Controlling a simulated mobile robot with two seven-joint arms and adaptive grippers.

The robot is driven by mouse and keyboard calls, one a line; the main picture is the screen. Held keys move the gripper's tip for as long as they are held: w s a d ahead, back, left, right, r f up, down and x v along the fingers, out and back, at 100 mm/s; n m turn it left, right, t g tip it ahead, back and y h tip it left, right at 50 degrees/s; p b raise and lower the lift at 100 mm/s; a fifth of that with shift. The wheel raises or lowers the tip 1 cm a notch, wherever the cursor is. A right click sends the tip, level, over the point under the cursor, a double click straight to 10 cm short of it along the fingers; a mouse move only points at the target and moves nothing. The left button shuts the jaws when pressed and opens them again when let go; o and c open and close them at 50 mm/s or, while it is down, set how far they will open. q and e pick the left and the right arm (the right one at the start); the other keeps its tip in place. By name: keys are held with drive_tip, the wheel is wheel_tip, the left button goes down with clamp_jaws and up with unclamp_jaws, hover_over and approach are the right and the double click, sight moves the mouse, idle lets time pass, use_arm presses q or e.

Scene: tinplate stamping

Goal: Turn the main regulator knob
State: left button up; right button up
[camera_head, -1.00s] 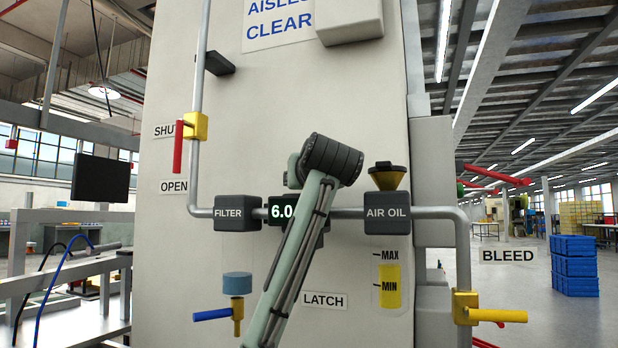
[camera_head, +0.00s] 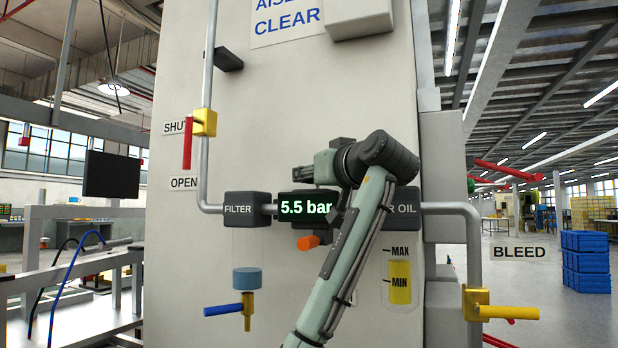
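The pressure display (camera_head: 306,206) on the pipe between the filter and the air oil unit reads 5.5 bar. An orange knob-like part (camera_head: 308,242) shows just below it; I cannot tell whether this is the main regulator knob. My one visible arm rises from the bottom centre, leaning right, and seems to be the left. Its wrist bends left at the top, and the dark end (camera_head: 345,164) is in front of the panel, just above and right of the display. Its fingertips are not distinguishable. The arm covers part of the air oil unit. My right gripper is not in view.
The filter (camera_head: 238,209) has a blue-handled drain valve (camera_head: 223,310) below. A red shut/open lever (camera_head: 187,145) hangs at left. A yellow bleed lever (camera_head: 510,313) and an oil sight glass (camera_head: 400,282) are at right. Blue crates (camera_head: 586,262) stand far right.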

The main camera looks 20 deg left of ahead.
use_arm(q)
drive_tip(key=o, duration=1.4)
drive_tip(key=v, duration=0.7)
drive_tip(key=shift+s+d, duration=0.2)
drive_tip(key=shift+d, duration=0.05)
drive_tip(key=shift+a+r, duration=0.1)
